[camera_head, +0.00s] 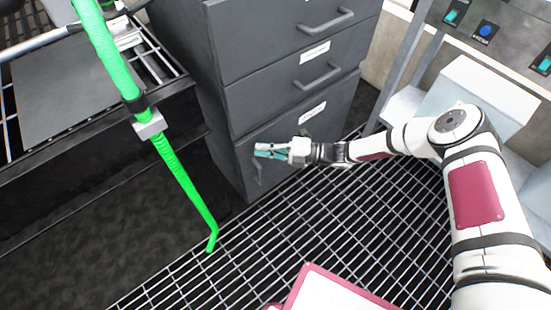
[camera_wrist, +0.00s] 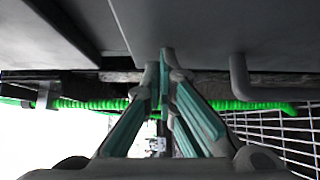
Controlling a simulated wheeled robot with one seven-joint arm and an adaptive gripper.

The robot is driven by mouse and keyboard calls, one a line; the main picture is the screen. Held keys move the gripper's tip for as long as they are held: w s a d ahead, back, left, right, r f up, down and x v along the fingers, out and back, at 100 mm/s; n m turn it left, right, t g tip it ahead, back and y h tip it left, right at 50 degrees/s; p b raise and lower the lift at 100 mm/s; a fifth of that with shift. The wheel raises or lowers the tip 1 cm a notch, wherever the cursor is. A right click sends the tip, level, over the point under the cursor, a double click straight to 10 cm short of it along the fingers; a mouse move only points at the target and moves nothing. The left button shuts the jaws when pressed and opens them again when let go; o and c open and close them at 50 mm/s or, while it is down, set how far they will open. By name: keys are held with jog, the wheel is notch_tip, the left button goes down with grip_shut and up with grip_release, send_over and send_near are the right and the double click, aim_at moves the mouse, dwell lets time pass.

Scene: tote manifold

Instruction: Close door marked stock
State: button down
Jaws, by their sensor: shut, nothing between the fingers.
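The dark grey cabinet (camera_head: 215,60) has two drawers above a lower door (camera_head: 330,112) with a white label (camera_head: 312,113). I cannot read the label. The door's bar handle (camera_head: 257,172) is at its left side; a grey handle also shows in the wrist view (camera_wrist: 240,80). My gripper (camera_head: 258,152) is shut and empty in front of the door, near the handle. In the wrist view its teal fingertips (camera_wrist: 165,75) are close to the grey panel (camera_wrist: 185,25). I cannot tell whether they touch it. A dark gap shows left of the panel; how far the door stands open is unclear.
A green hose (camera_head: 180,175) hangs down left of the cabinet, beside a dark rack (camera_head: 80,165). The grating floor (camera_head: 230,265) in front is open. A console with buttons (camera_head: 487,30) stands at the right.

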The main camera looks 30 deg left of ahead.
jog(key=shift+w+a+r+t, duration=0.15)
jog(key=shift+w+a+t, duration=0.15)
jog(key=shift+a, duration=0.4)
jog(key=shift+s+d, duration=0.25)
jog(key=shift+d, duration=0.25)
jog(key=s+p+v, duration=0.2)
jog(key=p+v, duration=0.1)
jog(key=v, duration=1)
jog(key=shift+d+f, duration=0.4)
jog(key=shift+r, duration=0.1)
